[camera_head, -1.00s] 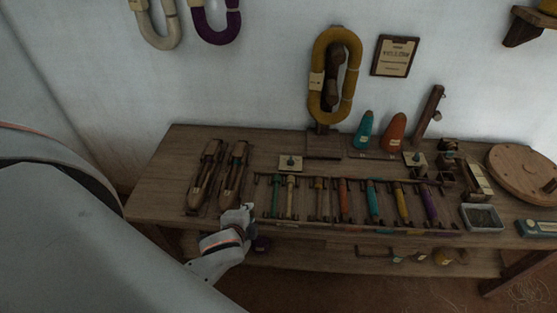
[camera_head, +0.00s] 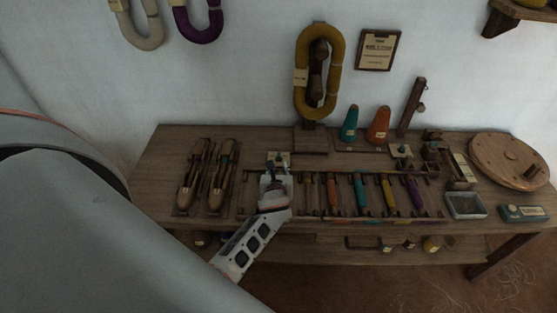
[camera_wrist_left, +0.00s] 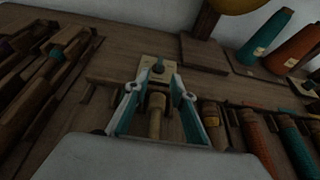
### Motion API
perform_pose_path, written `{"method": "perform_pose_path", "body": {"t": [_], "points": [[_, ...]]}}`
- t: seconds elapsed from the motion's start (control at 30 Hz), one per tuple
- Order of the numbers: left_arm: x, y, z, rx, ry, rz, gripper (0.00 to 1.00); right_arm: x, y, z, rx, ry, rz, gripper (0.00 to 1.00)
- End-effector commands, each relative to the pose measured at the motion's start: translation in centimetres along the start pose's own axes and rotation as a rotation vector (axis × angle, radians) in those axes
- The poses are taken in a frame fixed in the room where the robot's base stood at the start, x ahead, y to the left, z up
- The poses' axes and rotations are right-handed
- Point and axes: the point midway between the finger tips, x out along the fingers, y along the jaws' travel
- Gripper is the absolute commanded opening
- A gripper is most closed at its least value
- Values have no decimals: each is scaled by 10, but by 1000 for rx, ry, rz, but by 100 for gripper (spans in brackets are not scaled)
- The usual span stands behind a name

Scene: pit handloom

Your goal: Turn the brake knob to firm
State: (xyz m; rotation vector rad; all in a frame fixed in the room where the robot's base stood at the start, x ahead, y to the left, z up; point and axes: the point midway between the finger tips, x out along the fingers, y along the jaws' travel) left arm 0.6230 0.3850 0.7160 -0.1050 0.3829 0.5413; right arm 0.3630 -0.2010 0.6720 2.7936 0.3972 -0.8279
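A small pale plate (camera_head: 279,155) with a knob stands on the bench behind the bobbin row. In the left wrist view the dark round knob (camera_wrist_left: 158,67) sits on this plate, just beyond my fingertips. A similar pale plate with a knob (camera_head: 401,150) stands farther right; I cannot read either label. My left gripper (camera_head: 276,176) is over the left end of the bobbin row, close in front of the first plate. In the wrist view its two fingers (camera_wrist_left: 158,85) are apart, with a pale wooden bobbin (camera_wrist_left: 156,115) showing between them. My right gripper is out of view.
Wooden shuttles (camera_head: 220,175) lie left of the gripper. Coloured bobbins (camera_head: 360,192) lie to its right. A yarn skein on a stand (camera_head: 300,75) and cones (camera_head: 349,124) rise behind. A metal tray (camera_head: 466,205) and round wooden disc (camera_head: 495,155) are at right.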

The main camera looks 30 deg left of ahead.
Motion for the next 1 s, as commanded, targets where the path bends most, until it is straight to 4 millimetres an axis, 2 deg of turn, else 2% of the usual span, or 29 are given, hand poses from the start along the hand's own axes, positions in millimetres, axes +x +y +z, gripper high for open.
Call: {"method": "perform_pose_path", "body": {"t": [0.3, 0.43, 0.6, 0.87, 0.9, 0.97, 1.0], "points": [[48, 1, -2, -1, 0, 1, 24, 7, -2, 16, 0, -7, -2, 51], [63, 1, -2, -1, 1, 1, 24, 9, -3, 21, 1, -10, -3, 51], [72, 1, -1, -2, 1, 1, 24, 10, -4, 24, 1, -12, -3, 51], [72, 1, 0, -3, 1, 1, 24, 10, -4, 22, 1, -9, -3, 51], [72, 1, 0, -3, 1, 1, 14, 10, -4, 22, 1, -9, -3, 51], [72, 1, 0, -3, 1, 1, 0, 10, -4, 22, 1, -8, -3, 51], [72, 1, 0, -3, 1, 1, 0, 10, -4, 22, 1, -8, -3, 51]]}}
